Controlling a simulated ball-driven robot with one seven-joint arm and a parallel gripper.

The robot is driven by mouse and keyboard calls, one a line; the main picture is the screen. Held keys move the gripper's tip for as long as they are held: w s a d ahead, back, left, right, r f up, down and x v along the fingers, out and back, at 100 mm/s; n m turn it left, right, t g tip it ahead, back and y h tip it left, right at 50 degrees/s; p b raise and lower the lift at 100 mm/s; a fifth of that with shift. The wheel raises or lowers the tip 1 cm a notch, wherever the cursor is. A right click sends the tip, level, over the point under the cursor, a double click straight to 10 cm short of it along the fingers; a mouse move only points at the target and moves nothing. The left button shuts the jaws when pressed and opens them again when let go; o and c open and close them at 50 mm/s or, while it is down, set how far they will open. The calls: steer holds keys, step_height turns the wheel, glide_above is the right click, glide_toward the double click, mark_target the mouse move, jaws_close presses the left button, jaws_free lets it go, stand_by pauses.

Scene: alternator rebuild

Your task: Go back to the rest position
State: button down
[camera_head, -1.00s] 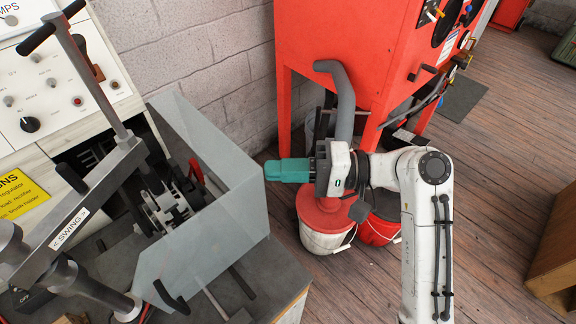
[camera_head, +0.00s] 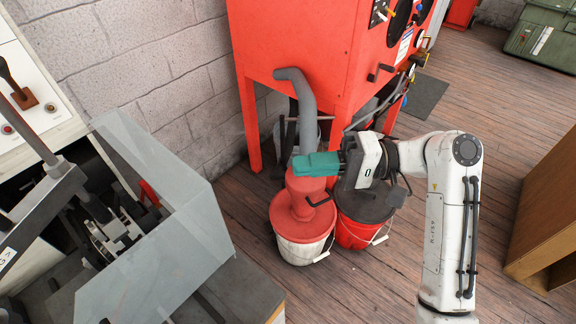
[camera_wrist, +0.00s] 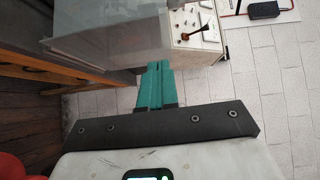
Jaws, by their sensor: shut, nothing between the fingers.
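My gripper (camera_head: 298,164) has teal fingers and points left in the head view, in front of the red cabinet's pipe and over the buckets. In the wrist view my gripper (camera_wrist: 156,66) shows its teal fingers side by side, pressed together, with nothing held. My white arm reaches in from the right of the head view, bent at the elbow.
A bench with a clear guard (camera_head: 160,225) around a machine stands at the left. A red cabinet (camera_head: 295,45) stands behind. A white bucket with red lid (camera_head: 300,250) and a red bucket (camera_head: 355,233) stand below. A wooden cabinet (camera_head: 545,210) is at right; floor between is clear.

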steer(key=s+d+f+m+t+h, duration=0.1)
steer(key=s+d+f+h, duration=0.2)
steer(key=f, duration=0.4)
steer(key=s+d+f+m+t+h, duration=0.1)
steer(key=s+d+f+t+h, duration=0.15)
steer(key=f, duration=0.55)
steer(key=s+d+f+m+t+h, duration=0.1)
steer(key=s+d+f+h, duration=0.15)
steer(key=f, duration=0.45)
steer(key=s+d+f+h, duration=0.3)
steer(key=s+d+h, duration=0.2)
steer(key=s+d, duration=0.3)
steer(key=s+d+f+g+h, duration=0.1)
steer(key=s+d+f+h, duration=0.2)
steer(key=s+d, duration=0.6)
steer(key=s+h, duration=0.1)
steer(key=s, duration=0.2)
steer(key=shift+f+n+h, duration=0.4)
steer(key=shift+a, duration=0.1)
